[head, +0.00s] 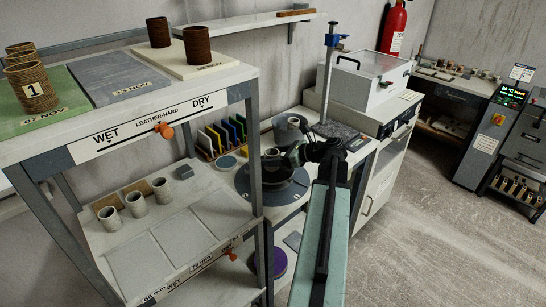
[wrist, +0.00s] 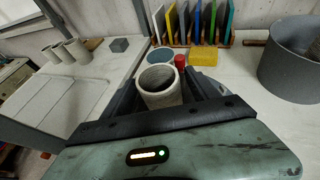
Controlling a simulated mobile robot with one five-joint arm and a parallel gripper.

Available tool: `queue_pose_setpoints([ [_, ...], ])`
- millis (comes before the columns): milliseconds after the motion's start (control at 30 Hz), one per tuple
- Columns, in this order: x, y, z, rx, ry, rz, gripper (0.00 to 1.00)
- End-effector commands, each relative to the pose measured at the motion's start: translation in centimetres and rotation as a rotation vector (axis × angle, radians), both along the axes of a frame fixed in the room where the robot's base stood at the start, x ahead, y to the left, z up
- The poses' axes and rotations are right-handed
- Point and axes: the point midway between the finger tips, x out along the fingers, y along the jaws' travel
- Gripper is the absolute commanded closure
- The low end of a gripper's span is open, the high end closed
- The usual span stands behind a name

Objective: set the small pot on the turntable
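In the wrist view the small pot (wrist: 161,88), a pale grey open-topped cylinder, sits upright between the fingers of my gripper (wrist: 160,92). Both dark fingers appear to press on its sides, and its lower part is hidden. In the head view my gripper (head: 292,154) is over the bench, above or beside the dark round turntable (head: 250,193). The turntable is partly covered by the shelf post and my arm.
A large grey bucket (wrist: 290,62) stands at right in the wrist view. Coloured slabs in a rack (wrist: 200,25), a yellow sponge (wrist: 203,56), a blue disc (wrist: 160,56) and a red cylinder (wrist: 180,60) are behind the pot. A shelf unit (head: 165,235) with several pots stands left.

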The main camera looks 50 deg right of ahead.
Motion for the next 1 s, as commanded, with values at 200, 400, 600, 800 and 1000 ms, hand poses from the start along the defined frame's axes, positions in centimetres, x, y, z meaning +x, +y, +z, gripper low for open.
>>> queue_pose_setpoints([
  [200,0.0,0.0,0.1,0.0,0.0,-0.001,0.31],
  [400,-2.2,-0.8,1.7,-0.001,0.0,-0.004,0.31],
  [600,-6.8,-2.4,3.8,0.0,0.0,-0.005,0.31],
  [800,-9.9,-3.4,4.9,0.0,0.0,-0.004,0.31],
  [1000,-10.7,-3.6,5.0,0.0,0.0,-0.002,0.31],
])
